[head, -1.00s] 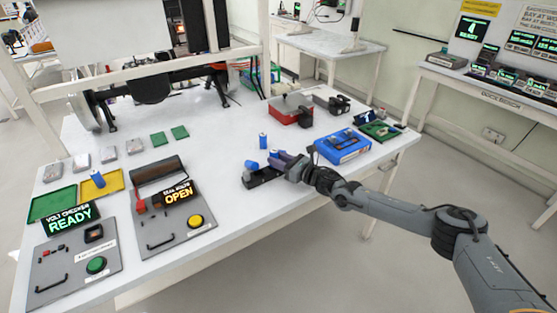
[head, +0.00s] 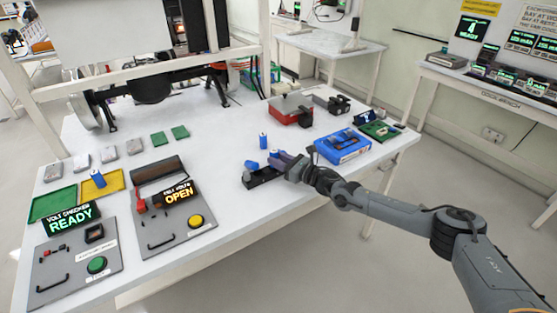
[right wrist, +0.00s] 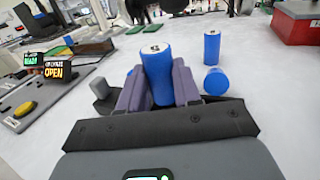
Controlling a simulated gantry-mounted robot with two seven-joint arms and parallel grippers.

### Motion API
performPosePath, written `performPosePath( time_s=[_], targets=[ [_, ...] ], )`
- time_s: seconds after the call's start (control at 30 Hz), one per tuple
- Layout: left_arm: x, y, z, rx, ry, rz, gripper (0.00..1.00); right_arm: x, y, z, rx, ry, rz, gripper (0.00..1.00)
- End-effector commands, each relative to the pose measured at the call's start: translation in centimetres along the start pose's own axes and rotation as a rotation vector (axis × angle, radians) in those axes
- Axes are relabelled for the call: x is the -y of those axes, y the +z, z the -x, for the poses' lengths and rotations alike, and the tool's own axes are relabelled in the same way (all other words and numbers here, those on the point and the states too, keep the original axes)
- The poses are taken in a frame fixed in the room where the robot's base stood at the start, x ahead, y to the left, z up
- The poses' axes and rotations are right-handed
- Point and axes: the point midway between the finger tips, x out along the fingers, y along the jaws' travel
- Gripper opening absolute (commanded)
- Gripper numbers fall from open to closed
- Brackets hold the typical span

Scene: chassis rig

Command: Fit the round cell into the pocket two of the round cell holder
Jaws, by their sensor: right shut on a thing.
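My right gripper (head: 272,163) is shut on a blue round cell (head: 251,165) over the black round cell holder (head: 264,179). In the right wrist view the cell (right wrist: 157,76) stands between the two purple fingers (right wrist: 157,88), its metal end showing. In the head view it leans to the left. The fingers and palm hide most of the holder, so I cannot tell which pocket the cell is over or whether it is in one. A second blue cell (right wrist: 211,47) stands upright on the table, and a third (right wrist: 215,81) lies beside the gripper. My left gripper is out of view.
A blue case (head: 342,147) lies right of the holder, with a red box (head: 290,110) behind. The cell volts tester (head: 170,212), reading OPEN, and the volt checker (head: 75,250), reading READY, stand at the left. The table between them and the holder is clear.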

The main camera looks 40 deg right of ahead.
Motion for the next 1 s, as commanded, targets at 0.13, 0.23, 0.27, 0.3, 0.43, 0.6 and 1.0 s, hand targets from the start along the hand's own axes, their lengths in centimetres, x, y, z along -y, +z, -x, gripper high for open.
performPosePath(
  time_s=[0.13,0.23,0.27,0.3,0.43,0.6,1.0],
  targets=[
    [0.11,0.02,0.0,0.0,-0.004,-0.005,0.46,0.02,0.1,-0.02,0.002,0.0,0.0,0.0],
    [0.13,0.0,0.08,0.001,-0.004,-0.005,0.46,0.02,0.13,-0.02,0.002,0.0,0.0,0.0],
    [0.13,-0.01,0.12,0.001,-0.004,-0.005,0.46,0.02,0.15,-0.02,0.002,0.0,0.0,0.0],
    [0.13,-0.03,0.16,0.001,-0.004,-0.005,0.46,0.02,0.17,-0.02,0.002,-0.001,0.0,0.0],
    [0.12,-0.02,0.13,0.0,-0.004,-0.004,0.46,0.02,0.13,-0.03,0.002,0.0,0.0,0.0],
    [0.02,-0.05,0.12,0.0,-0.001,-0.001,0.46,0.02,0.09,-0.02,0.002,0.0,0.0,0.0],
    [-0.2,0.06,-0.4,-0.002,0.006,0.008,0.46,0.01,-0.68,-0.02,0.002,0.0,0.0,0.0]
  ],
)
